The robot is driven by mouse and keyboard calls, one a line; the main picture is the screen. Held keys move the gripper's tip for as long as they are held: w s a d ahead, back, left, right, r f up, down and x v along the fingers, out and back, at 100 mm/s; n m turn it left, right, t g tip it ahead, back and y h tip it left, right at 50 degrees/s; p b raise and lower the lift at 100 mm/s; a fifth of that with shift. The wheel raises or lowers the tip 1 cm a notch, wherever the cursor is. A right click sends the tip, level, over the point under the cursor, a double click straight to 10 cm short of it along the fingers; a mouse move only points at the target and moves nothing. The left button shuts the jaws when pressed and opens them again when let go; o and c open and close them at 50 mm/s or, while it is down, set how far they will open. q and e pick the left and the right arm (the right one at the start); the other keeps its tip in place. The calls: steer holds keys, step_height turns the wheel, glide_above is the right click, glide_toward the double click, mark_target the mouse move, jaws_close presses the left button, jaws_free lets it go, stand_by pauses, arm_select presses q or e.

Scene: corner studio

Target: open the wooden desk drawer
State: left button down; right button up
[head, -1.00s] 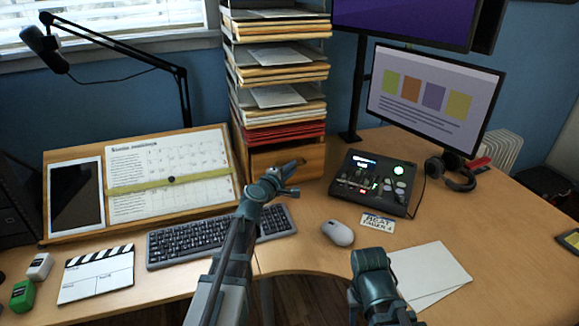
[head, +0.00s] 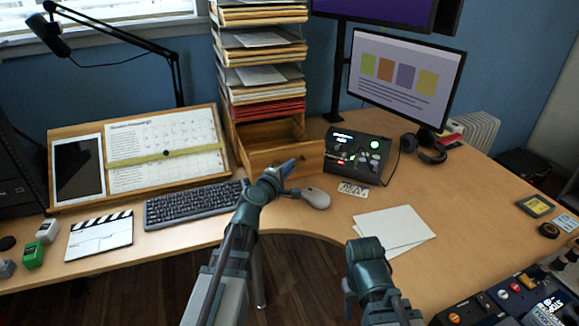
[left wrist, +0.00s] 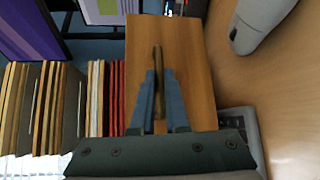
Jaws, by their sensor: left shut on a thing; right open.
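The wooden desk drawer (head: 308,160) is at the foot of the paper-tray stack in the head view. It stands pulled out, and part of its inside shows behind the front. My left gripper (head: 288,166) is at the drawer front, shut on its handle. In the left wrist view the gripper's two fingers (left wrist: 157,92) lie on either side of the brass-coloured handle (left wrist: 157,58), in front of the drawer's wooden face (left wrist: 195,75). My right gripper (head: 352,285) is open, near the desk's front edge and away from the drawer; its fingertips are hard to make out.
A keyboard (head: 192,205) and a mouse (head: 316,198) lie close to the drawer front. A control panel (head: 358,157) stands right of the drawer. White papers (head: 392,230) lie at the right. A slanted board (head: 225,170) stands at the left.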

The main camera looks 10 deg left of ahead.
arm_select(q)
steer(key=c, duration=0.9)
jaws_free()
steer(key=shift+c, duration=0.2)
